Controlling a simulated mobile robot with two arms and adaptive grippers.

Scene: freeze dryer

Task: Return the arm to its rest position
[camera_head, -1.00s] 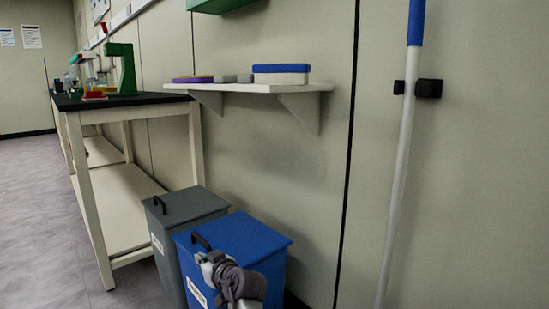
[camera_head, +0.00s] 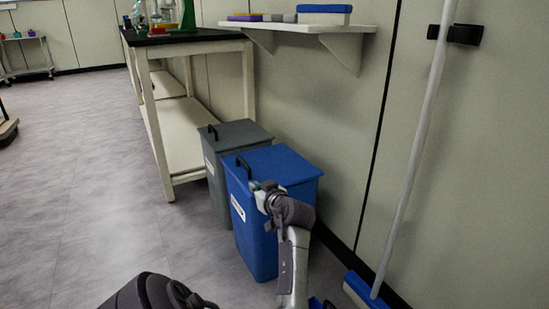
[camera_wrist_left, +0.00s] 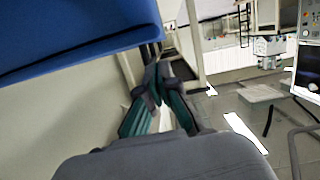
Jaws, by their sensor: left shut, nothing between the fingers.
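My left gripper (camera_wrist_left: 157,78) shows in the left wrist view, with its teal and dark fingers meeting at the tips and nothing between them. In the head view, a grey and white part of my arm stands in front of the blue bin (camera_head: 250,240), and the fingers cannot be made out clearly. In the wrist view, a large blue surface fills the upper left, close to the gripper. My right gripper is not in view.
A grey bin (camera_head: 222,150) stands behind the blue one. A white wall shelf (camera_head: 300,28) holds small boxes. A black-topped bench (camera_head: 185,38) is behind. A blue and white mop or broom (camera_head: 405,200) leans at the right.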

